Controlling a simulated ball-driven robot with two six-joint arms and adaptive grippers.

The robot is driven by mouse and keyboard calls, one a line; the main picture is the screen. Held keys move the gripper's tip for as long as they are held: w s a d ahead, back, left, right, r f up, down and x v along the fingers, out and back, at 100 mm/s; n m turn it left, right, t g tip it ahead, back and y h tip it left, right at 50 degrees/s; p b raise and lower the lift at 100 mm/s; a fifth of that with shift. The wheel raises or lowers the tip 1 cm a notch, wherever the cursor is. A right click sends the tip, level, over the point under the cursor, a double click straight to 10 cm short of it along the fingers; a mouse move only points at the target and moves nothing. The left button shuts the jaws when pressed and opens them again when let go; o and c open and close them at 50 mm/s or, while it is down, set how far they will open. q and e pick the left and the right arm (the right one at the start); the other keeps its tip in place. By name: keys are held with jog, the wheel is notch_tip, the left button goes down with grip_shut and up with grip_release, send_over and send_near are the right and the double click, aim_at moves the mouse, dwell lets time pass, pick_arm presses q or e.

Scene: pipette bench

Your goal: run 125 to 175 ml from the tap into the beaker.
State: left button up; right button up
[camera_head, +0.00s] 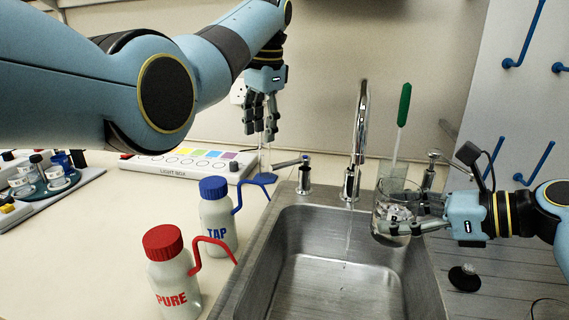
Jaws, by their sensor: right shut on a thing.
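The tap's tall chrome spout (361,130) stands behind the sink, with a lever (290,162) on its left and another (433,160) on its right. A thin line that looks like running water (347,245) drops below the spout into the sink. My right gripper (402,213) is shut on the clear glass beaker (384,222), held upright just right of that line and apart from it. The water level in the beaker is not readable. My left gripper (260,134) hangs above and left of the left lever, fingers down, apart and empty.
The steel sink (240,296) fills the front middle. A blue-capped TAP bottle (217,215) and a red-capped PURE bottle (170,275) stand on the counter at left. A light box (190,165) lies behind them. A green-handled brush (404,105) stands behind the beaker.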

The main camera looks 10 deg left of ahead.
pick_arm(q)
notch_tip(320, 180, up, 3)
send_over(279, 165)
jog(key=s+d, duration=0.1)
jog(key=s, duration=0.1)
jog(key=shift+m+y, duration=0.3)
jog(key=f, duration=0.3)
jog(key=w+f, duration=0.1)
jog(key=f, duration=0.3)
jog(key=w+a+f, duration=0.1)
jog(key=f, duration=0.3)
jog(key=shift+a+f, duration=0.1)
jog(key=shift+f, duration=0.15)
grip_shut()
